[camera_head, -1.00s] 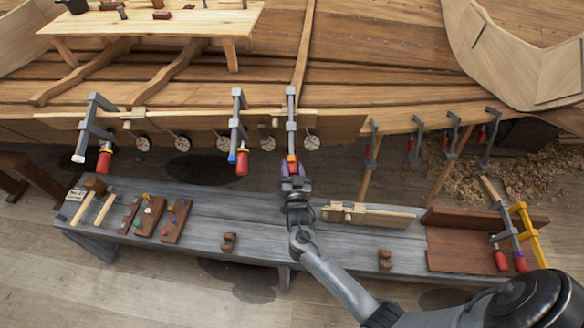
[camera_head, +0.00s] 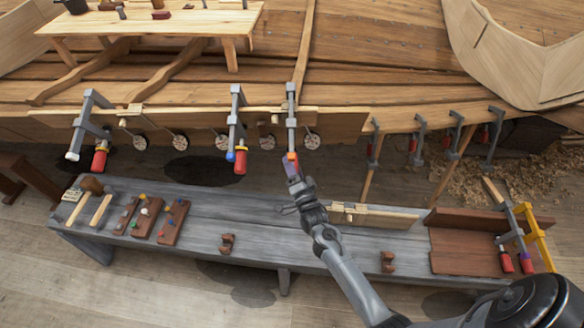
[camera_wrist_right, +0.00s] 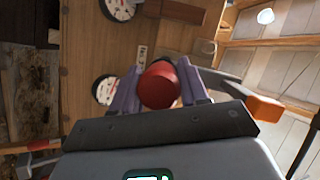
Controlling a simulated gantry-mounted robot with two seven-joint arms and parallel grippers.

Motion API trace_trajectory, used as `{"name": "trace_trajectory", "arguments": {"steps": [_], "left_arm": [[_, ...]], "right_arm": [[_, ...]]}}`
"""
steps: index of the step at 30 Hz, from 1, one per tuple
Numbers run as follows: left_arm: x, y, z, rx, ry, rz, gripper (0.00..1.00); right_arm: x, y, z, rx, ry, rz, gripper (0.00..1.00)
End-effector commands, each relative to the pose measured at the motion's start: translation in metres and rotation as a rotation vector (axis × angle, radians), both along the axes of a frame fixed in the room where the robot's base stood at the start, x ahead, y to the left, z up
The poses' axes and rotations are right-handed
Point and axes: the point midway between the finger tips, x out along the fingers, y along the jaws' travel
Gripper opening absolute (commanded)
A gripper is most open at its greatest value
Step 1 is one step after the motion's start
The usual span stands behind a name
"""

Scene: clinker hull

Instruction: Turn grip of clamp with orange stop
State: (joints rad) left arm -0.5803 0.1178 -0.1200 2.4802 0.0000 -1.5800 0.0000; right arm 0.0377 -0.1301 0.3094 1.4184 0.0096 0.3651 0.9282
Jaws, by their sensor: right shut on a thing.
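The clamp with the orange stop (camera_head: 291,120) hangs on the plank at the hull's edge, the rightmost of the three large clamps there. Its orange stop (camera_head: 292,156) shows at its lower end and also at the right of the right wrist view (camera_wrist_right: 265,108). My right gripper (camera_head: 291,168) reaches up to this clamp from below, tilted. In the right wrist view its purple fingers are shut on the clamp's red grip (camera_wrist_right: 159,85), one on each side. In the head view the fingers hide this grip. My left gripper is in neither view.
A clamp with a blue stop (camera_head: 236,120) and one with a white stop (camera_head: 84,124) hang to the left. Several smaller clamps hang at right. The grey bench (camera_head: 200,252) below carries mallets, tool blocks, a wooden piece (camera_head: 375,217) and a brown tray (camera_head: 462,250).

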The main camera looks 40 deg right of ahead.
Motion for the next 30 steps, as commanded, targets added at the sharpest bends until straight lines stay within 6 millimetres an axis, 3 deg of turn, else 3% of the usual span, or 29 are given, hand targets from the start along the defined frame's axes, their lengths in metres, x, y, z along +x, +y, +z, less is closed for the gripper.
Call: {"name": "trace_trajectory", "arguments": {"steps": [12, 28, 29, 30], "left_arm": [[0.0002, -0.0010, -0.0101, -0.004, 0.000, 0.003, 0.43], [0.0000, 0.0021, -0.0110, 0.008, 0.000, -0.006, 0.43], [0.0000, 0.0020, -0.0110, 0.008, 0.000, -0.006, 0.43], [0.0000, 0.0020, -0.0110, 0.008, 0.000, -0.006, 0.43]], "right_arm": [[-0.0002, 0.0002, -0.0011, 0.131, -0.108, 0.066, 0.13], [0.0000, 0.0003, -0.0004, 0.147, -0.121, 0.074, 0.13], [0.0000, 0.0003, -0.0004, 0.147, -0.121, 0.074, 0.48], [0.0000, 0.0003, -0.0004, 0.147, -0.121, 0.074, 0.55]]}}
